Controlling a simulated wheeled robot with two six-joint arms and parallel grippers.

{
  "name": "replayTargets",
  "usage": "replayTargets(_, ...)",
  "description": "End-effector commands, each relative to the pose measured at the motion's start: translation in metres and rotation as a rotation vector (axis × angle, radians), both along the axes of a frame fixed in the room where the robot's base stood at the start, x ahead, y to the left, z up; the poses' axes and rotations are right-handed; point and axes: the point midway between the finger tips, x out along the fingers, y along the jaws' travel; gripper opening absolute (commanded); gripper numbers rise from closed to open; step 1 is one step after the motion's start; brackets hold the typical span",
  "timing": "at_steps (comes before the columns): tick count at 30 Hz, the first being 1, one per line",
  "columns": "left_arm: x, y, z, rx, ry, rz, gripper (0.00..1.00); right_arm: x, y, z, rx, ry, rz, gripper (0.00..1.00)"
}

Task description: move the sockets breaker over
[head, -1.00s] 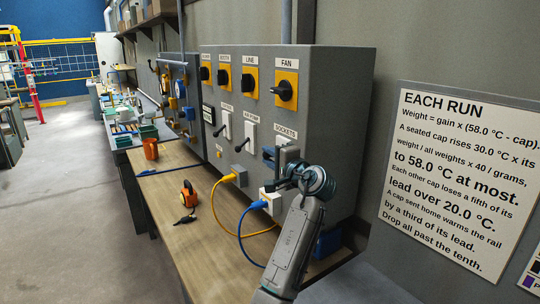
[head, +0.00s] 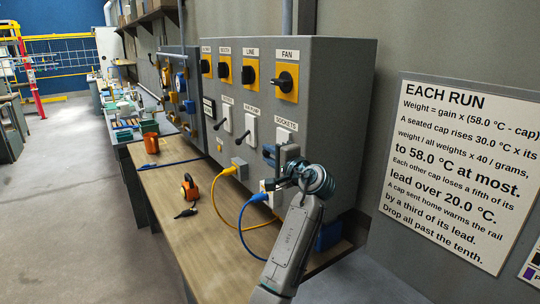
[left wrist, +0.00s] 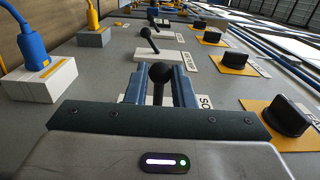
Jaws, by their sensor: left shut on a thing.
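The sockets breaker (head: 285,136) is a white plate under the SOCKETS label on the grey panel. Its black, ball-ended lever (left wrist: 160,73) shows in the left wrist view between the blue fingers of my left gripper (head: 270,155). The fingers are shut on this lever, one on each side. In the head view, the fingers and wrist hide the lever, so its exact tilt is hard to tell. My right gripper is not in view.
Two similar breakers (head: 250,129) stand left of it, levers pointing downward. Rotary switches, including FAN (head: 286,82), sit above. Blue (head: 256,198) and yellow (head: 229,171) plugs with cables are close below. An orange-and-black item (head: 188,187) lies on the wooden bench (head: 200,235).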

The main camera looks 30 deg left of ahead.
Motion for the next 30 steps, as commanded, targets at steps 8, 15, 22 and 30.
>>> replayTargets(8, 0.003, -0.001, -0.017, -0.002, 0.003, -0.001, 0.10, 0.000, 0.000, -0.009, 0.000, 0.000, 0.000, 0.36)
replayTargets(15, 0.003, -0.001, -0.016, -0.001, 0.003, -0.001, 0.09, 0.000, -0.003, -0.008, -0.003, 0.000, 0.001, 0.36)
replayTargets(22, 0.005, -0.002, -0.021, -0.001, 0.003, -0.001, 0.10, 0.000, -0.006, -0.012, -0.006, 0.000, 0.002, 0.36)
replayTargets(30, 0.010, -0.004, -0.032, -0.001, 0.004, 0.000, 0.10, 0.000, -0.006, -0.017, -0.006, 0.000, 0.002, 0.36)
